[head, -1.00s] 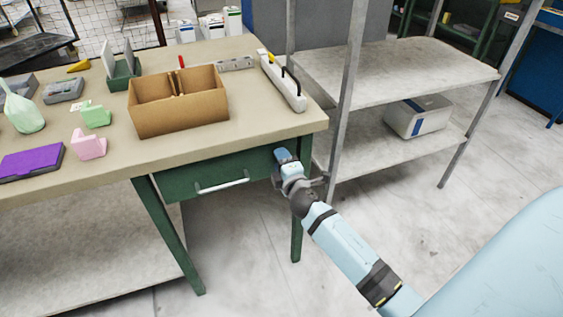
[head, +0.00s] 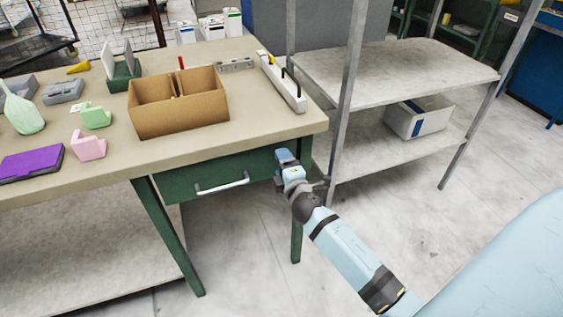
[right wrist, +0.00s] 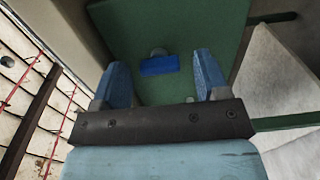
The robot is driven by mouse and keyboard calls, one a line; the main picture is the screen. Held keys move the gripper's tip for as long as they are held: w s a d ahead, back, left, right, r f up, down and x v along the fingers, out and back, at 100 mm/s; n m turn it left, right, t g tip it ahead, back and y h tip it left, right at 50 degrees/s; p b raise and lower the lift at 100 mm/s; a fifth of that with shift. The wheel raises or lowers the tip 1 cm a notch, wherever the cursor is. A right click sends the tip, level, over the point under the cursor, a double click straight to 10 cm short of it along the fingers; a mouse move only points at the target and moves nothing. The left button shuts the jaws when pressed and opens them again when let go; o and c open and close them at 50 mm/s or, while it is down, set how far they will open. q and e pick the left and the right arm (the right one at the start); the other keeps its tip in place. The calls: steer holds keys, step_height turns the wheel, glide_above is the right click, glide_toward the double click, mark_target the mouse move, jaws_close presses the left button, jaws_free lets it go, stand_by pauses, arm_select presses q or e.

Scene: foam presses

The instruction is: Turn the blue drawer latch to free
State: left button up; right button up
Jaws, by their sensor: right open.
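The blue drawer latch (right wrist: 160,65) shows in the right wrist view on the green drawer front, a small blue bar lying nearly level in that picture below a grey round mount. My right gripper (right wrist: 163,82) is open, with its two blue fingers on either side of the latch in that view and nothing between them. The gap in depth between fingers and latch is hard to tell. In the head view the right gripper (head: 285,158) is at the right end of the green drawer (head: 215,178) and hides the latch. My left gripper is not in view.
The drawer has a white bar handle (head: 222,184) and sits under a beige tabletop (head: 255,130). On top are a cardboard box (head: 180,115) and a white power strip (head: 284,82). A grey metal shelf (head: 390,72) stands close right of the table.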

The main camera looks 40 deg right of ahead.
steer(key=v, duration=1.3)
steer(key=s+a+f+m+g+y, duration=0.35)
steer(key=s+a+m, duration=0.25)
steer(key=a, duration=0.2)
steer(key=s+a+f+m+g+y, duration=0.3)
steer(key=s+a+m+y, duration=0.25)
steer(key=s+a, duration=0.2)
arm_select(q)
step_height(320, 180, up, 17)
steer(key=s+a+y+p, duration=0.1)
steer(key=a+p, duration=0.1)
steer(key=p, duration=2.4)
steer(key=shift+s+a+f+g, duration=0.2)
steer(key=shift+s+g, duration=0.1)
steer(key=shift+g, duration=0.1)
arm_select(e)
step_height(320, 180, up, 17)
steer(key=d+h, duration=0.1)
steer(key=shift+s+d+m, duration=0.2)
steer(key=shift+d+m, duration=0.15)
steer(key=shift+d, duration=0.05)
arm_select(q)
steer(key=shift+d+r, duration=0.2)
arm_select(e)
steer(key=shift+f, duration=0.1)
